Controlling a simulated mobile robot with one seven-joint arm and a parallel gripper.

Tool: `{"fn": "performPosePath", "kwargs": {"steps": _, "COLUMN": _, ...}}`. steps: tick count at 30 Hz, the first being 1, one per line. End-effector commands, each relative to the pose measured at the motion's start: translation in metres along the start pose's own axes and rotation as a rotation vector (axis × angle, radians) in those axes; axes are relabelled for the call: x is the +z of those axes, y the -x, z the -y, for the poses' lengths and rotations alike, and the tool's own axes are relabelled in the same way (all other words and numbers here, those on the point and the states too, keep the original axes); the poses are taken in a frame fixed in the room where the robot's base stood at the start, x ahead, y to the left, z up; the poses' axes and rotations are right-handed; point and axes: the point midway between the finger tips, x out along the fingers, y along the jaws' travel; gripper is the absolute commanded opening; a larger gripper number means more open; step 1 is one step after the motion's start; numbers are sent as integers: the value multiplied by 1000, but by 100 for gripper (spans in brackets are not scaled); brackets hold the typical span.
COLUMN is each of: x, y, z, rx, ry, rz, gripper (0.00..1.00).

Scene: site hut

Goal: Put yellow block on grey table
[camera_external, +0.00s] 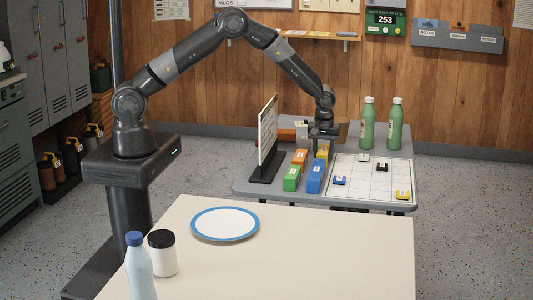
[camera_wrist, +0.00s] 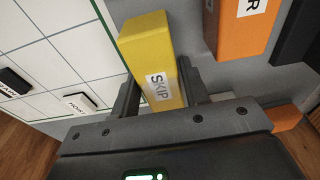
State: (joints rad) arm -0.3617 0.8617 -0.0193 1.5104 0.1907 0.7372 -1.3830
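The yellow block (camera_external: 322,152) is at the grey table (camera_external: 243,187), in the back row of blocks beside an orange one. In the wrist view the yellow block (camera_wrist: 148,50) carries a white SKIP label and lies between my two fingers. My gripper (camera_external: 322,142) points down over it. The fingers (camera_wrist: 160,80) stand close on either side of the block, and I cannot tell whether they press on it. The block's underside is hidden, so whether it touches the tabletop is unclear.
Orange (camera_external: 300,157), green (camera_external: 291,178) and blue (camera_external: 315,177) blocks stand close by. A white gridded board (camera_external: 365,188) with small magnets lies at right. An upright panel (camera_external: 267,140) is at left, two green bottles (camera_external: 367,122) behind. A cream table (camera_external: 330,245) stands in front.

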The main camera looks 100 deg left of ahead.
Motion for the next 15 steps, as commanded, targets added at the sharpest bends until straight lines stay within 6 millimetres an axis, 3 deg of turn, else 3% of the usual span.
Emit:
{"fn": "performPosePath", "kwargs": {"steps": 6, "x": 0, "y": 0, "z": 0, "rx": 0, "ry": 0, "rz": 0, "gripper": 58}}
{"fn": "performPosePath", "kwargs": {"steps": 15, "x": 0, "y": 6, "z": 0, "rx": 2, "ry": 0, "rz": -1, "gripper": 58}}
